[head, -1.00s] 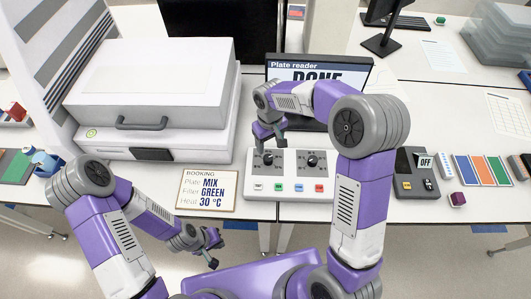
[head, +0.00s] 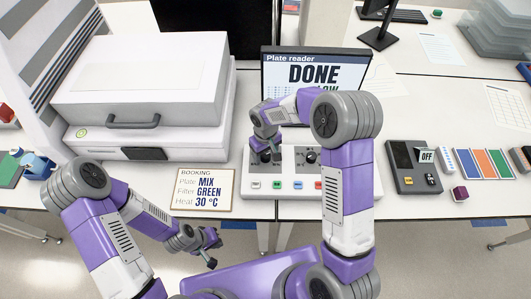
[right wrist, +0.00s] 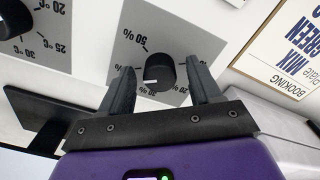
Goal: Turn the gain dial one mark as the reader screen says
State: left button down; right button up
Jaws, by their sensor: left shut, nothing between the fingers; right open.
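The plate reader screen (head: 313,72) shows DONE, with a second line partly hidden by my right arm; its end reads "LOW". The gain dial (right wrist: 160,70), a black knob with percent marks around it, is on the panel's left side. It has a white pointer mark, and 50 % is legible on its plate. My right gripper (right wrist: 163,78) is open, its fingers on either side of the dial with gaps visible; contact cannot be told. In the head view the right gripper (head: 265,146) covers part of that dial. My left gripper (head: 211,249) is shut and empty in front of the table.
A second dial (head: 311,157) with °C marks is beside it, above a row of coloured buttons. A booking card (head: 205,189) reads MIX, GREEN, 30 °C. A large white machine (head: 145,90) stands left. A dark device marked OFF (head: 412,165) is at right.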

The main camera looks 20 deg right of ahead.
jog(key=shift+c, duration=0.3)
jog(key=c, duration=1)
jog(key=shift+m, duration=0.3)
jog(key=m+b, duration=0.1)
jog(key=m, duration=0.1)
jog(key=shift+m+b, duration=0.3)
jog(key=shift+b, duration=0.1)
jog(key=m+b, duration=0.1)
jog(key=m, duration=0.1)
jog(key=shift+w+m, duration=0.1)
jog(key=shift+m, duration=0.2)
jog(key=m, duration=0.2)
jog(key=shift+m, duration=2)
